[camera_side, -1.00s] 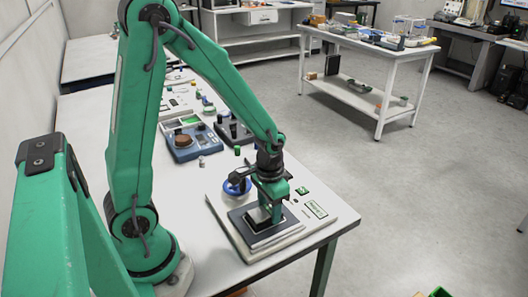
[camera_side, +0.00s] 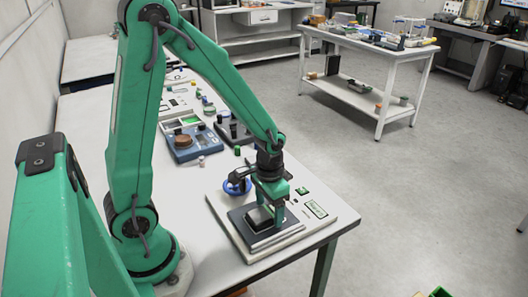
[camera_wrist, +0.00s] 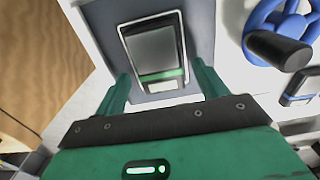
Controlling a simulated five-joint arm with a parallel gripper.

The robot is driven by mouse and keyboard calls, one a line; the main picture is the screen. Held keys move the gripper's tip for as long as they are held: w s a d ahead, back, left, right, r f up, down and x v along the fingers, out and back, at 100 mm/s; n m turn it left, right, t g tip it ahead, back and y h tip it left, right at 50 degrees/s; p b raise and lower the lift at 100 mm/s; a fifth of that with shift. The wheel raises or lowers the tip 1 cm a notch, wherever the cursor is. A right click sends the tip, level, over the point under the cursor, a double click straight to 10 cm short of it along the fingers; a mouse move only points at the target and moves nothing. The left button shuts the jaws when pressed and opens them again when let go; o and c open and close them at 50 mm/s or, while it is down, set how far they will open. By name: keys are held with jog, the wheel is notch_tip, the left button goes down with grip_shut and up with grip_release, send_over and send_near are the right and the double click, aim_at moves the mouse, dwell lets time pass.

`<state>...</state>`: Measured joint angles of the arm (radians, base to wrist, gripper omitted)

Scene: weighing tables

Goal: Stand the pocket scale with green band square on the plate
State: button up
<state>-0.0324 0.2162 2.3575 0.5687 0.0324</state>
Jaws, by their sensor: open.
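The pocket scale (camera_wrist: 153,46) is a dark slab with a pale rim and a green band (camera_wrist: 162,76) across its near end in the wrist view. It lies flat on the grey plate (camera_wrist: 105,18), its sides looking roughly in line with the plate's edges. In the side view the dark scale (camera_side: 259,217) rests on the plate (camera_side: 238,219) under my gripper (camera_side: 266,219). My gripper is open, and its fingers (camera_wrist: 163,80) stand apart on either side of the scale's near end. Whether either finger touches the scale is hard to tell.
The plate belongs to a pale weighing unit (camera_side: 319,225) with a small display, near the table's front edge. A blue ring with a dark knob (camera_wrist: 281,47) is close to the right finger. Blue-grey scales (camera_side: 187,147) stand farther back.

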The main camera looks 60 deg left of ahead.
aim_at(268, 212)
notch_tip(268, 212, up, 12)
dwell(0.7)
dwell(0.5)
jog(key=s+d+r+t, duration=0.1)
jog(key=s+r+t, duration=0.4)
jog(key=s+r, duration=0.3)
jog(key=shift+s+r+t, duration=0.2)
jog(key=shift+r+t, duration=0.05)
jog(key=shift+t, duration=0.05)
dwell(1.1)
